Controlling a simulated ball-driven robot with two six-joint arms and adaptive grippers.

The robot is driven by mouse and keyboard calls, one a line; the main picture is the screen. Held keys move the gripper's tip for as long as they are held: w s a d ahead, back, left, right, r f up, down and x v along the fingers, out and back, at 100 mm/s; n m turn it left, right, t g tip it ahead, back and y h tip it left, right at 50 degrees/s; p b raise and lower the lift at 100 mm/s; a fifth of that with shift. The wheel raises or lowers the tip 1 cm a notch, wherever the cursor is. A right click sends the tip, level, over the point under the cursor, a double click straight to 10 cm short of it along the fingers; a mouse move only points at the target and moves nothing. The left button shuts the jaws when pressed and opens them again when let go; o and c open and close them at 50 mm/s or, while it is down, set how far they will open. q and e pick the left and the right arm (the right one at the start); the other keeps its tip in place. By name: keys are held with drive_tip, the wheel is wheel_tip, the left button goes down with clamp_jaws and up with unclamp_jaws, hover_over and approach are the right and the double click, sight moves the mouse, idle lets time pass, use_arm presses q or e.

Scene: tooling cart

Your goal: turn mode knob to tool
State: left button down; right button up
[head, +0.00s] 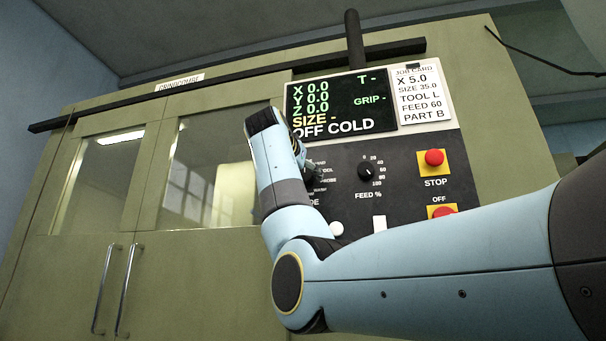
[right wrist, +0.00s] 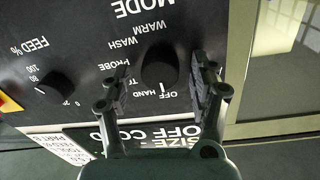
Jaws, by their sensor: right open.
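The TOOL label (right wrist: 133,82) is partly hidden by a finger. My right gripper (right wrist: 160,76) is open, with one finger on each side of the knob and a visible gap on both sides. In the head view my right wrist hides most of the knob and gripper. My left gripper is not in view.
The screen (head: 335,103) reads OFF COLD. The feed knob (head: 367,171) is right of the mode area in the head view. A red stop button (head: 434,158) and another red button (head: 443,212) are further right. A job card (head: 412,95) reads TOOL L.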

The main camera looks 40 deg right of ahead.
drive_tip(key=c, duration=1.2)
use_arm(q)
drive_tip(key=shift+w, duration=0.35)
use_arm(e)
drive_tip(key=shift+o, duration=0.2)
